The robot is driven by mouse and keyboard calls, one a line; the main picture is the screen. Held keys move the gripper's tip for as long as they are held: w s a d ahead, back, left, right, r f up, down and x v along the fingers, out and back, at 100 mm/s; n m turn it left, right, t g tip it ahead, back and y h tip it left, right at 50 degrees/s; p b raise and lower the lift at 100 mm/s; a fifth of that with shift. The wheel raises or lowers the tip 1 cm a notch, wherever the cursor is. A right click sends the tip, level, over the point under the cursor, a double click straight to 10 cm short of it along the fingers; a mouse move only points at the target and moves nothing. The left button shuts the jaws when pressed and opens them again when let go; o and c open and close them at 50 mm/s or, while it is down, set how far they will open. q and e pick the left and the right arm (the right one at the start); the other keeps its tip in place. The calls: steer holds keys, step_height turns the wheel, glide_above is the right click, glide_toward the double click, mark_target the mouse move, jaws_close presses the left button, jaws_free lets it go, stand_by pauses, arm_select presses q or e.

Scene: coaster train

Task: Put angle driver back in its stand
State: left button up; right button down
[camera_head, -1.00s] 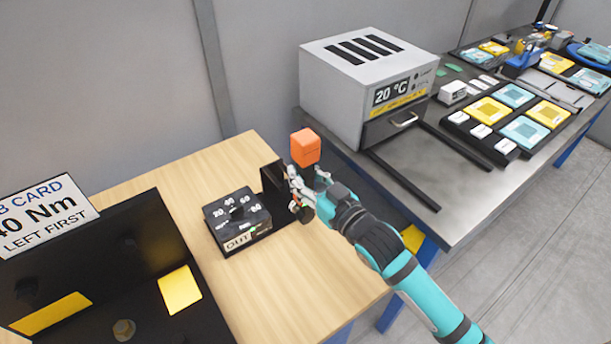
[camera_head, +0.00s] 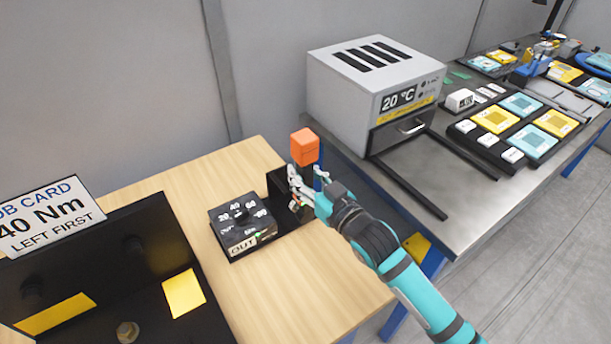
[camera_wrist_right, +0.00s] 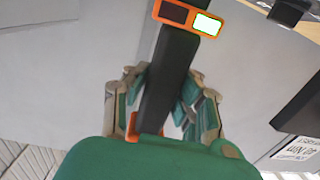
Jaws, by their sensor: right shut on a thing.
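The angle driver has an orange block (camera_head: 304,147) at its top and a dark body. My right gripper (camera_head: 301,186) is shut on its body and holds it roughly upright at the stand. In the right wrist view the dark body (camera_wrist_right: 168,80) runs between my fingers, with an orange-framed part and a bright display at its far end. The black stand (camera_head: 278,187) is beside the torque dial box, partly hidden behind my gripper. The driver's lower end is mostly hidden, so I cannot tell whether it is seated. My left gripper is out of view.
The dial box (camera_head: 238,222) with an OUT label is just left of the stand. A black fixture (camera_head: 110,265) with yellow pads and a job card (camera_head: 48,215) stand at left. A grey oven (camera_head: 375,85) and trays are on the metal table. Bare wood lies in front.

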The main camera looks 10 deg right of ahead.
steer(key=x, duration=0.6)
steer(key=shift+w+r+b, duration=0.2)
steer(key=shift+r+b, duration=0.15)
steer(key=shift+r, duration=0.05)
stand_by(1.5)
steer(key=shift+w+a, duration=0.1)
steer(key=shift+w, duration=0.2)
steer(key=shift+r, duration=0.1)
stand_by(0.6)
steer(key=shift+f, duration=0.9)
stand_by(1.3)
steer(key=c, duration=1)
jaws_free()
steer(key=shift+s+f, duration=0.1)
steer(key=v, duration=1.2)
steer(key=shift+f, duration=0.1)
